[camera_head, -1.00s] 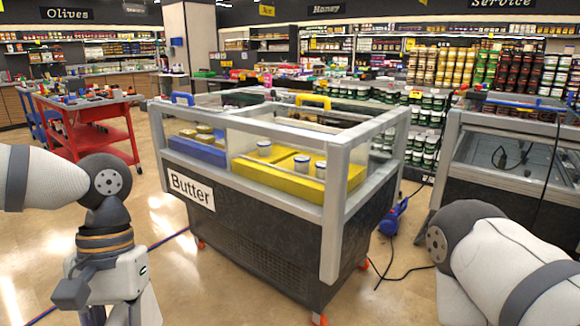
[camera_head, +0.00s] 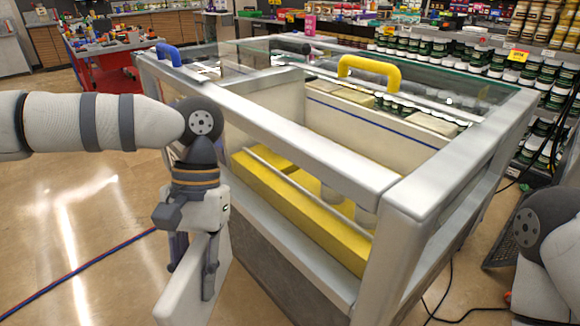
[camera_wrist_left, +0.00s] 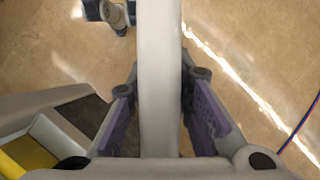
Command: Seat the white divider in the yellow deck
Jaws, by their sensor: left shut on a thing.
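The white divider (camera_head: 192,287) is a flat white slab, upright, held outside the front left of the display case. My left gripper (camera_head: 194,262) is shut on its upper part, one finger on each side. In the left wrist view the divider (camera_wrist_left: 160,95) runs edge-on between the two purple-padded fingers (camera_wrist_left: 161,112). The yellow deck (camera_head: 258,190) lies inside the case, to the right of the gripper and apart from the divider. A corner of yellow (camera_wrist_left: 28,155) shows at lower left in the wrist view. My right gripper is out of view.
The case's thick grey top rail (camera_head: 300,140) and corner post (camera_head: 395,255) stand around the deck. Pale jars (camera_head: 366,212) stand on the deck. A yellow handle (camera_head: 370,68) rises from the glass top. Open floor (camera_head: 70,235) lies left; shelves stand behind.

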